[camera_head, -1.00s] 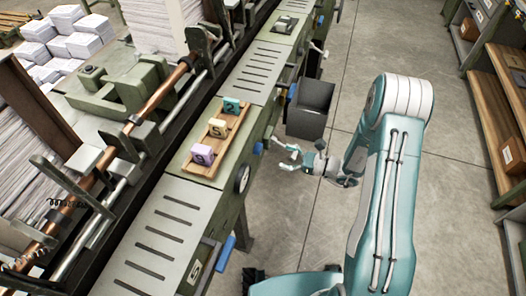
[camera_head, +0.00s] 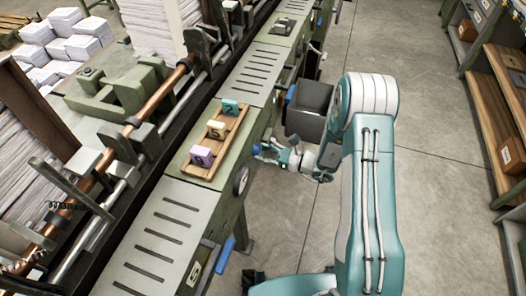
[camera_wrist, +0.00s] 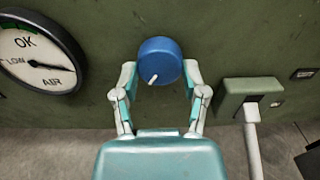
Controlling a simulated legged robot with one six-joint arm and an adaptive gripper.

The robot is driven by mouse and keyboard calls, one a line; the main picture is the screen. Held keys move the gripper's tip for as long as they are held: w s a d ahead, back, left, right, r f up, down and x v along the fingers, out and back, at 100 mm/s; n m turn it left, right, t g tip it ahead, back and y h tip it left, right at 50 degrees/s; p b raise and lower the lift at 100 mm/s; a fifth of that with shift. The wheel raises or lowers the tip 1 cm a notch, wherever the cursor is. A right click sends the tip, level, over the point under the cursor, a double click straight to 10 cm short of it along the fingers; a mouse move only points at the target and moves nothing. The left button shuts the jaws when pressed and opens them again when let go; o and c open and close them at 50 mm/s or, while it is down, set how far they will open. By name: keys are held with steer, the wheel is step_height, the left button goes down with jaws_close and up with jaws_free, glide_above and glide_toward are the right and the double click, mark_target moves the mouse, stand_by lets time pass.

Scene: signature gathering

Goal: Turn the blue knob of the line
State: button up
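The blue knob (camera_wrist: 160,60) is round with a white pointer line aimed toward the lower left in the wrist view. It sits on the green side panel of the line (camera_wrist: 220,40). In the head view a bit of the knob (camera_head: 256,149) shows beside my fingertips. My gripper (camera_wrist: 159,72) is open, with one finger on each side of the knob. Narrow gaps seem to remain between the fingertips and the knob; contact cannot be told for certain.
A round gauge (camera_wrist: 38,55) marked LOW, OK and AIR is left of the knob, its needle toward the lower right. A green box with a white lever (camera_wrist: 251,130) is to the right. A dark bin (camera_head: 308,108) stands behind my gripper. Numbered blocks sit in a wooden tray (camera_head: 208,169).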

steer(key=shift+w+r+n, duration=0.1)
steer(key=shift+w+n, duration=0.05)
steer(key=shift+n, duration=0.25)
steer(key=shift+w+n, duration=0.1)
steer(key=shift+n, duration=2.3)
steer(key=o, duration=0.9)
steer(key=shift+c, duration=0.2)
steer(key=o, duration=0.3)
steer(key=shift+a, duration=0.2)
steer(key=v, duration=1.2)
